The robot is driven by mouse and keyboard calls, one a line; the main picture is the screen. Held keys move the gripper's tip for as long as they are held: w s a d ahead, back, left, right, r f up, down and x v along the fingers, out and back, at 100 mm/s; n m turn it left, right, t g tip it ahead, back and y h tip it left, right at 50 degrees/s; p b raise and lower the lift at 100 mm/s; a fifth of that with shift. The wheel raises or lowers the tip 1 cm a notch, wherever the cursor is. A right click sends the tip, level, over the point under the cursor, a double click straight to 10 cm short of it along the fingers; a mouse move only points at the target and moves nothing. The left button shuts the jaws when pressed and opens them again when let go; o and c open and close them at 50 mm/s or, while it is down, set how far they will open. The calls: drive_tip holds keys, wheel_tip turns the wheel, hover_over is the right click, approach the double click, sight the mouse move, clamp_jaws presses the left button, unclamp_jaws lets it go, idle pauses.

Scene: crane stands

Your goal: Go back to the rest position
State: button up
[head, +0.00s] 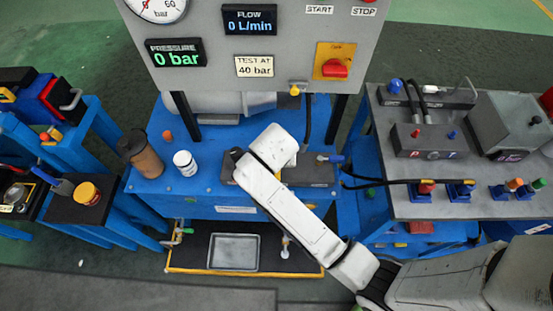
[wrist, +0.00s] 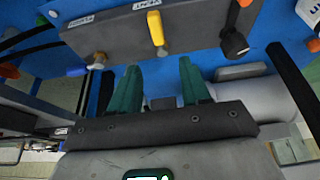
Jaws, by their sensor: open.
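My gripper (wrist: 158,66) shows in the wrist view with two green fingers apart and nothing between them. A yellow lever (wrist: 156,30) on a dark manifold block (wrist: 118,38) is just beyond the fingertips; I cannot tell whether they touch. A black knob (wrist: 235,43) is to the right of the fingers. In the head view my white arm reaches from the lower right over the blue stand (head: 205,205), and its end hides the gripper and part of the dark block (head: 308,172).
A grey panel (head: 205,80) with gauge and displays rises behind the stand. A brown cylinder (head: 142,155) and white bottle (head: 185,163) stand left of my arm. A grey bench (head: 430,205) with hoses and fittings is at right. A metal tray (head: 234,252) lies low in front.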

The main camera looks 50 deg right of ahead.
drive_tip(key=shift+s+a+r, duration=0.1)
drive_tip(key=shift+r, duration=0.2)
idle(0.4)
drive_tip(key=s+a+n+g+y, duration=0.2)
drive_tip(key=s+n, duration=0.7)
drive_tip(key=s, duration=1)
drive_tip(key=shift+s+a+y, duration=0.35)
drive_tip(key=shift+a+y, duration=0.1)
drive_tip(key=shift+y, duration=0.15)
drive_tip(key=shift+o, duration=0.4)
drive_tip(key=shift+r, duration=0.1)
